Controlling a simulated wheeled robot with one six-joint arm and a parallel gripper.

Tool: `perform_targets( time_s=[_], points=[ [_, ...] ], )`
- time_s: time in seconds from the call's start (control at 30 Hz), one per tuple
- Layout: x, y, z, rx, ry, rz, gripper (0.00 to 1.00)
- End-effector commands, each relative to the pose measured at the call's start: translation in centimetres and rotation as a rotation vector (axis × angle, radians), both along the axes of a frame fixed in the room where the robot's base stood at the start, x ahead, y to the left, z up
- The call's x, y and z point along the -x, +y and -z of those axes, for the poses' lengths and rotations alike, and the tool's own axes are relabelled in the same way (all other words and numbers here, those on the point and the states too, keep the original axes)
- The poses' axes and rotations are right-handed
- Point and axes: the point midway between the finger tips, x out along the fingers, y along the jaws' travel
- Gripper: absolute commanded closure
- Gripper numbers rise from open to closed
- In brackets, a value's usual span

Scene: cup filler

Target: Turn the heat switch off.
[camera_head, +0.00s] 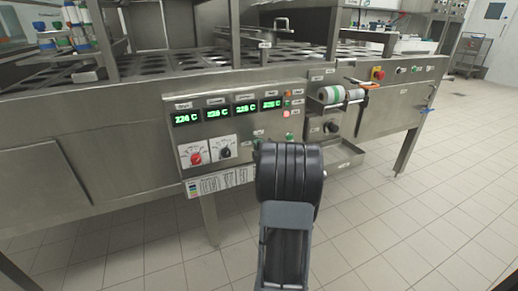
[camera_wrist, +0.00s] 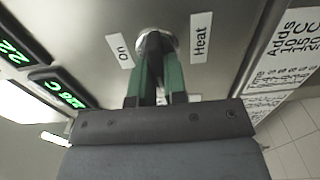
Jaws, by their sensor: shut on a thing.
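The heat switch (camera_wrist: 171,41) shows in the wrist view as a round metal collar on the steel panel, between a label reading "On" (camera_wrist: 125,50) and a label reading "Heat" (camera_wrist: 201,37). My gripper (camera_wrist: 156,50) has its two green-sided fingers at the switch, shut on it. The fingers cover most of the switch, so I cannot tell which way it is set. In the head view my dark arm hides the gripper and the switch, in front of the panel.
The control panel carries green temperature displays (camera_head: 231,110), a red knob (camera_head: 196,158) and a black knob (camera_head: 225,152). An orange-red lit button (camera_head: 287,113) sits right of them. A red emergency button (camera_head: 377,74) is further right. The tiled floor (camera_head: 400,225) is clear at right.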

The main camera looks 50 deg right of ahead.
Motion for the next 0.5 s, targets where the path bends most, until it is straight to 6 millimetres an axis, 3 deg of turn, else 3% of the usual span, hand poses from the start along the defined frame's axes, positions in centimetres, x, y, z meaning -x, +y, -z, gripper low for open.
perform_targets(
  time_s=[0.27, 0.3, 0.5],
  points=[
    [-0.04, 0.06, 0.01, 0.004, 0.003, -0.003, 1.0],
    [-0.04, 0.06, 0.01, 0.004, 0.003, -0.003, 0.86],
    [0.0, 0.0, 0.01, 0.003, 0.001, -0.001, 0.67]
  ],
)
